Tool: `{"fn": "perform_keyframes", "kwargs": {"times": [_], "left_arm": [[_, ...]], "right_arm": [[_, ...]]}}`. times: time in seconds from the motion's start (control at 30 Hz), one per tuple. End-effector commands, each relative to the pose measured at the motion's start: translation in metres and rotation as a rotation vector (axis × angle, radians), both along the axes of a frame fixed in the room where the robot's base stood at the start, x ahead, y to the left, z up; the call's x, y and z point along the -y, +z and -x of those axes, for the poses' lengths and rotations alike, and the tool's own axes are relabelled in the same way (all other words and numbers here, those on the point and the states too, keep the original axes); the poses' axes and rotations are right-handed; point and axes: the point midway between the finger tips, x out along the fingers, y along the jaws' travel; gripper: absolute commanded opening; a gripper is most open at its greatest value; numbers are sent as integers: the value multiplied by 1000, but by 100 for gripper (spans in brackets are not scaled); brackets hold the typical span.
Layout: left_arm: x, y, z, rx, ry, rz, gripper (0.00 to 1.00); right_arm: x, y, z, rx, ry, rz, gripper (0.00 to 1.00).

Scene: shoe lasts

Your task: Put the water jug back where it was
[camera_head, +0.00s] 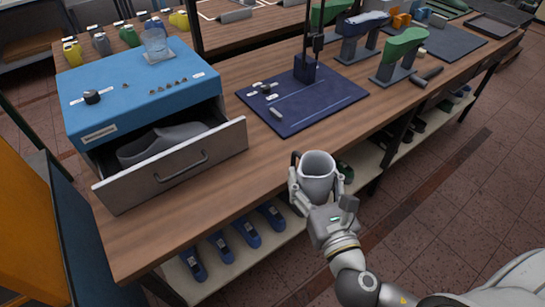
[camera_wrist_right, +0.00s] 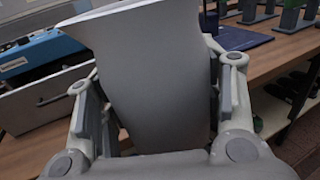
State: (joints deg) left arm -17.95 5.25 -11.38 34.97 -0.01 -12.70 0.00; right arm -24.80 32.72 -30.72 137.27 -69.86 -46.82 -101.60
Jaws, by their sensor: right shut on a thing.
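The grey water jug (camera_head: 317,184) is upright with its open mouth facing up, in front of the wooden bench's front edge. A dark handle shows at its left side. My right gripper (camera_head: 318,190) is shut on the jug, one finger on either side of it. In the right wrist view the jug's grey body (camera_wrist_right: 160,85) fills the space between the fingers of my right gripper (camera_wrist_right: 158,100). The jug's bottom is hidden by my gripper in the head view. My left gripper is not in view.
A blue cabinet (camera_head: 140,82) stands on the bench (camera_head: 240,172), its drawer (camera_head: 172,168) open with a grey shoe last inside. A clear vessel (camera_head: 154,40) sits on top. A dark blue mat (camera_head: 325,105) lies right of it. Bare bench lies between drawer and mat.

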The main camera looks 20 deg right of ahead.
Motion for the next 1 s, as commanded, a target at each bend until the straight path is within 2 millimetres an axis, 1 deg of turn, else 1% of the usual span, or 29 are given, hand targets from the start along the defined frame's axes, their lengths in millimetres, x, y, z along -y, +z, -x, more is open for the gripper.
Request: {"fn": "perform_keyframes", "kwargs": {"times": [0.03,0.13,0.2,0.27,0.4,0.5,0.63,0.8,0.9,1.0], "left_arm": [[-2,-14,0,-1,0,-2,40],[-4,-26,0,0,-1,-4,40],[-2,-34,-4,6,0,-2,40],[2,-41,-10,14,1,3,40],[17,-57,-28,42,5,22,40],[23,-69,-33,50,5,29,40],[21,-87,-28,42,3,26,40],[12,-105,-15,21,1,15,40],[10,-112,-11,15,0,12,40],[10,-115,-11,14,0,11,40]], "right_arm": [[0,-6,-12,12,-9,0,29],[-1,-10,-30,11,-22,-1,29],[-3,-12,-42,10,-29,0,29],[-5,-14,-53,10,-34,0,29],[-10,-16,-77,10,-39,0,29],[-15,-17,-94,9,-39,0,29],[-23,-17,-115,8,-33,0,29],[-33,-13,-137,6,-21,1,29],[-37,-10,-145,5,-14,0,29],[-40,-7,-149,2,-9,1,29]]}}
